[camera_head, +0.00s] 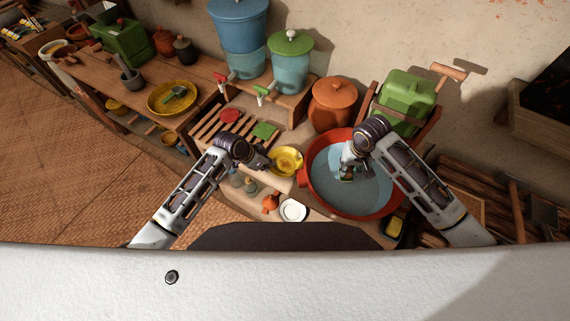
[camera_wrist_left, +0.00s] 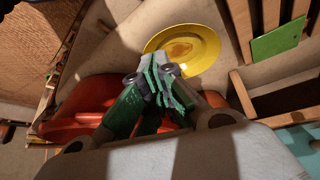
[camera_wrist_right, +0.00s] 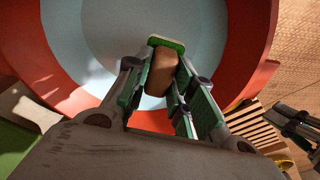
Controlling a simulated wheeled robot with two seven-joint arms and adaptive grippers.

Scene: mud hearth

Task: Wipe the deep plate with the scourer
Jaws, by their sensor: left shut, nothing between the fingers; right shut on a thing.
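The deep plate (camera_head: 286,161) is yellow with a brown smear in its middle, and stands left of the red basin; it also shows in the left wrist view (camera_wrist_left: 205,42). My left gripper (camera_head: 266,164) is shut and empty at the plate's left side; whether it touches the rim I cannot tell. It also shows in the left wrist view (camera_wrist_left: 156,78). My right gripper (camera_head: 347,172) is shut on the scourer (camera_wrist_right: 161,72), a brown block with a green pad, and holds it over the basin; whether it touches the water is unclear.
The red basin (camera_head: 312,192) holds bluish water. A slatted rack (camera_head: 213,133) with a green square (camera_head: 265,130) is behind my left gripper. A white dish (camera_head: 293,210), an orange pot (camera_head: 270,202) and a yellow sponge (camera_head: 395,226) lie near the front edge.

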